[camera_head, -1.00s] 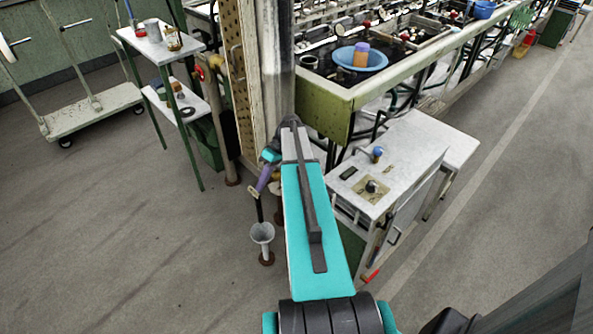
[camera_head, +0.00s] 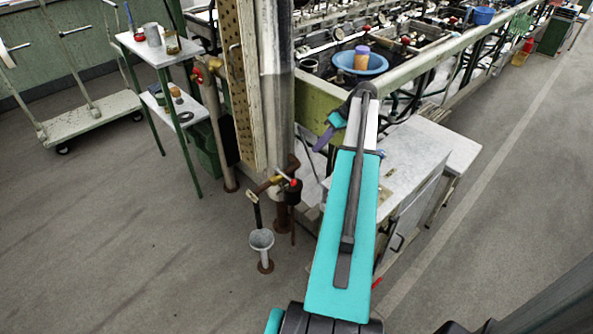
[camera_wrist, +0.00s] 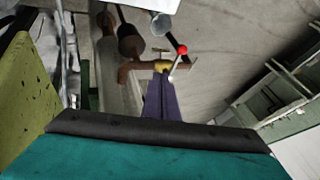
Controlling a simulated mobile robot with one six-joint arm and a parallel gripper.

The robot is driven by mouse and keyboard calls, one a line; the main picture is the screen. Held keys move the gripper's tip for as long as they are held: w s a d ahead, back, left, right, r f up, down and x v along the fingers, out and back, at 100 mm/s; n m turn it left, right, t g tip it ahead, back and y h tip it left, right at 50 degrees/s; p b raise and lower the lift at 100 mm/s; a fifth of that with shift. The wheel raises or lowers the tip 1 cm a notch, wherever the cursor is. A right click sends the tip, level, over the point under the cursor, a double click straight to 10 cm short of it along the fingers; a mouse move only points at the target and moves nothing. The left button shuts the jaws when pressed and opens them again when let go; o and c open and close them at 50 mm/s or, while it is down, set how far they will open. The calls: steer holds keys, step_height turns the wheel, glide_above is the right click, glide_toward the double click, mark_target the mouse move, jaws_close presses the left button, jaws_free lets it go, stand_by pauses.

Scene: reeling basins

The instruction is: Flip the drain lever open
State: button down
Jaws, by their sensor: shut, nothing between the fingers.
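The drain lever (camera_head: 296,183) is a short handle with a red knob on a brass valve, on a rusty brown pipe at the foot of the metal column. In the wrist view the red-knobbed lever (camera_wrist: 179,58) stands just beyond my fingertips, slanting up and right. My gripper (camera_head: 319,148) has purple fingers and is shut and empty. In the head view it is above and to the right of the lever, apart from it. In the wrist view my gripper (camera_wrist: 161,76) overlaps the lower part of the valve; I cannot tell whether they touch.
A grey funnel (camera_head: 261,240) stands on the floor below the valve's outlet. The metal column (camera_head: 277,90) rises behind the pipe. A green basin bench (camera_head: 318,113) and a white-topped cabinet (camera_head: 405,155) stand to the right. Open floor lies left.

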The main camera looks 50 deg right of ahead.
glide_toward(285, 176)
steer(key=d+f, duration=0.3)
steer(key=f, duration=0.1)
steer(key=shift+w+a+f+p, duration=0.2)
steer(key=shift+a+f, duration=0.05)
steer(key=shift+a, duration=0.4)
steer(key=shift+w+a+f+p, duration=0.15)
steer(key=shift+a+f+p, duration=0.1)
steer(key=shift+a, duration=0.35)
steer(key=shift+w+a+f+p, duration=0.2)
steer(key=shift+a, duration=0.45)
steer(key=shift+s, duration=0.2)
